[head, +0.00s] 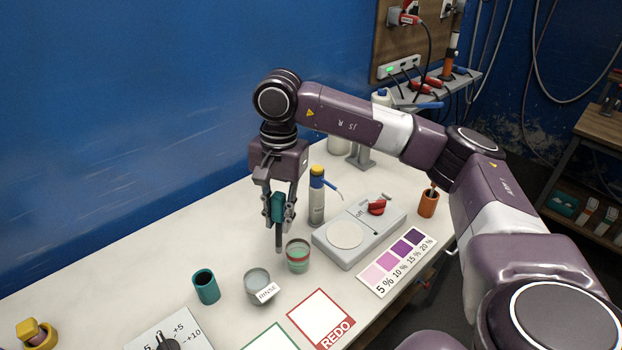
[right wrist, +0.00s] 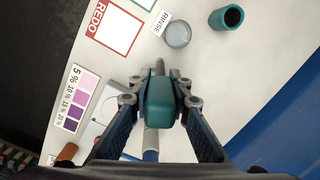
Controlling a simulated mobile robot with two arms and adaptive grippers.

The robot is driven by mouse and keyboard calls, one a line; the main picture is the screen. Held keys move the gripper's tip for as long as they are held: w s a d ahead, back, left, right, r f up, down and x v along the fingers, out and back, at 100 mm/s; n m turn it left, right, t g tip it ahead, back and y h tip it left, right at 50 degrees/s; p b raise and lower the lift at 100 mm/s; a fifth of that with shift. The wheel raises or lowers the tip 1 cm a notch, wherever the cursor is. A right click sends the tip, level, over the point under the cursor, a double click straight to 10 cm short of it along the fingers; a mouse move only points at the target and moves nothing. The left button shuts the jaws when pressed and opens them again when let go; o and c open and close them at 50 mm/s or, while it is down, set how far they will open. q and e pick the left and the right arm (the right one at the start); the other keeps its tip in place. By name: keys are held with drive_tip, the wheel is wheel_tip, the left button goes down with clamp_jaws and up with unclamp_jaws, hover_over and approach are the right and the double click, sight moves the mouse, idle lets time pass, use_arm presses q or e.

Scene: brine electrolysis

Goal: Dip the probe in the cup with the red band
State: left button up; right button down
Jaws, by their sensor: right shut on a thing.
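My right gripper (head: 279,214) is shut on the teal body of the probe (head: 278,205). The probe hangs upright with its dark grey tip down, above the bench. The cup with the red band (head: 298,256) stands just right of the tip in the head view and holds greenish liquid. The tip looks outside this cup, beside its rim; its exact height is hard to tell. In the right wrist view the probe (right wrist: 160,105) sits between the fingers (right wrist: 161,95), and the red-banded cup is not clearly visible. My left gripper is not in view.
A cup labelled RINSE (head: 256,280) and an empty teal holder (head: 206,287) stand to the left. A grey plate device (head: 360,231), a bottle (head: 317,197) and a colour chart (head: 397,263) are to the right. A REDO card (head: 321,313) lies in front.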

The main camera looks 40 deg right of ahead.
drive_tip(key=w+d+m+p, duration=0.1)
drive_tip(key=w+d+m, duration=0.1)
drive_tip(key=d+m, duration=0.45)
use_arm(q)
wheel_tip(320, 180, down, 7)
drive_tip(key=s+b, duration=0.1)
drive_tip(key=b, duration=0.7)
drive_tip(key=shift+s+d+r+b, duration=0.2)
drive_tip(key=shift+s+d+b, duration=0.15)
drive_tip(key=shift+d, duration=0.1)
use_arm(e)
wheel_tip(320, 180, down, 12)
drive_tip(key=shift+n+t, duration=0.3)
drive_tip(key=shift+n, duration=0.05)
drive_tip(key=shift+s, duration=0.15)
idle(1.7)
use_arm(q)
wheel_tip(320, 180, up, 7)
drive_tip(key=p, duration=0.7)
use_arm(e)
wheel_tip(320, 180, up, 11)
idle(1.5)
